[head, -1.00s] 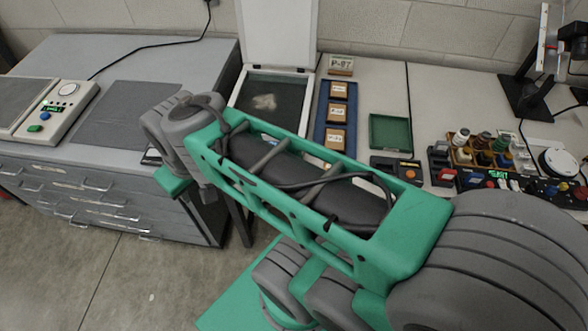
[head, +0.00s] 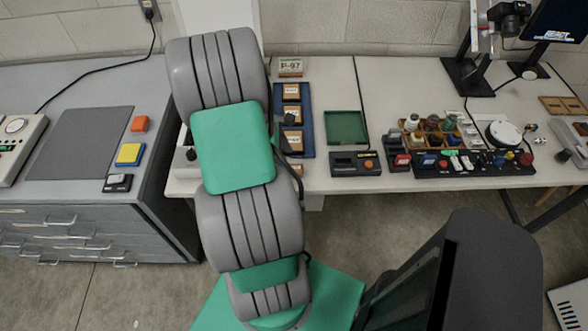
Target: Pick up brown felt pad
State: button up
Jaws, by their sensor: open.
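I cannot pick out a brown felt pad for certain. Small brown blocks with pale labels, one of them this brown block (head: 291,92), stand in a row in a blue tray (head: 308,135) right of my arm. A flat brown piece (head: 562,105) lies at the far right of the bench; its material cannot be told. My gripper is not in view; my own arm links rise in front of the left part of the bench and hide what is behind them, including most of the white lidded case.
A green tray (head: 346,127), a black box with an orange knob (head: 355,163), a bottle rack (head: 436,133) and a control panel (head: 470,163) crowd the bench. Orange (head: 140,124) and yellow (head: 130,154) blocks sit on the grey cabinet beside a grey mat (head: 80,142).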

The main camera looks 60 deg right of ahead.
jog(key=x, duration=0.4)
jog(key=shift+s+a+f+p, duration=0.2)
jog(key=shift+f+p, duration=0.1)
grip_shut()
dwell(0.3)
